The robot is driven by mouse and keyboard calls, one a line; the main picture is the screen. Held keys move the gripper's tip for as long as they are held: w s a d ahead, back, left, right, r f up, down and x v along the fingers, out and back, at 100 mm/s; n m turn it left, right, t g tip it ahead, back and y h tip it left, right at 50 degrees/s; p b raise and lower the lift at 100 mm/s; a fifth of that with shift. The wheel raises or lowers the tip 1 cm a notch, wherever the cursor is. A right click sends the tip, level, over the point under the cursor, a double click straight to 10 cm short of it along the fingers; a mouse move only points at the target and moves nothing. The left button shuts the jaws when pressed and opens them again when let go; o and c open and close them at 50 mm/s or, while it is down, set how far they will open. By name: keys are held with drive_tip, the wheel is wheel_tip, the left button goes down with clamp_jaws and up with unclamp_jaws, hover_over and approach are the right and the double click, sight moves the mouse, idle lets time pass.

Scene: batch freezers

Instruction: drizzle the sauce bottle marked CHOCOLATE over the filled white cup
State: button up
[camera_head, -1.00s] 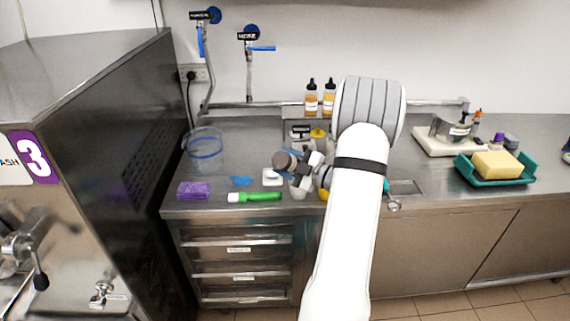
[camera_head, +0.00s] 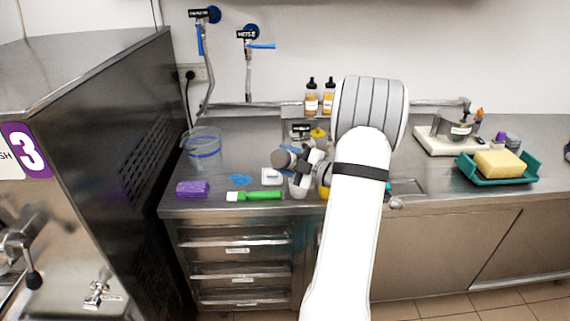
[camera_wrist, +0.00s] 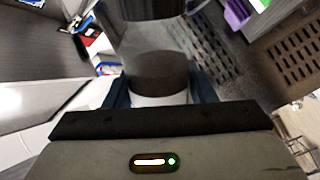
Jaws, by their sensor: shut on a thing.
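My gripper (camera_head: 306,164) is over the counter's front part, left of my white arm. In the wrist view my gripper (camera_wrist: 160,88) has its dark blue fingers on both sides of a bottle-like thing with a dark brown band (camera_wrist: 160,72) and a white part. I take it for the sauce bottle; no CHOCOLATE marking is readable. A white cup (camera_head: 298,190) shows partly just below my gripper. Its contents are hidden, and I cannot tell whether any sauce is flowing.
Two amber sauce bottles (camera_head: 311,99) stand at the back. A purple sponge (camera_head: 193,189), a green-handled tool (camera_head: 258,196) and a clear container (camera_head: 204,146) are to the left. A teal tray (camera_head: 467,170) with a yellow block is right. A steel machine (camera_head: 100,110) bounds the left.

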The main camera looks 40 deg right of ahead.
sight(290, 152)
drive_tip(key=shift+n+b, duration=1.6)
drive_tip(key=shift+b, duration=1.45)
drive_tip(key=shift+r+n+b, duration=0.55)
drive_tip(key=shift+n+b, duration=0.35)
drive_tip(key=shift+b, duration=0.7)
drive_tip(key=shift+r+n+b, duration=0.5)
drive_tip(key=shift+n+b, duration=0.4)
drive_tip(key=shift+b, duration=0.65)
drive_tip(key=shift+r, duration=0.25)
drive_tip(key=shift+n+b, duration=0.5)
drive_tip(key=shift+b, duration=0.3)
drive_tip(key=shift+r+n+b, duration=0.3)
drive_tip(key=shift+n+b, duration=0.1)
drive_tip(key=shift+b, duration=0.25)
drive_tip(key=shift+r+n+b, duration=0.25)
drive_tip(key=shift+n+b, duration=0.15)
drive_tip(key=shift+b, duration=0.2)
drive_tip(key=shift+r+n+b, duration=0.3)
drive_tip(key=shift+n+b, duration=0.1)
drive_tip(key=shift+b, duration=0.25)
drive_tip(key=shift+r+b, duration=0.15)
drive_tip(key=shift+b, duration=0.25)
drive_tip(key=shift+r+n+b, duration=0.4)
drive_tip(key=shift+n+b, duration=0.3)
drive_tip(key=shift+n, duration=0.1)
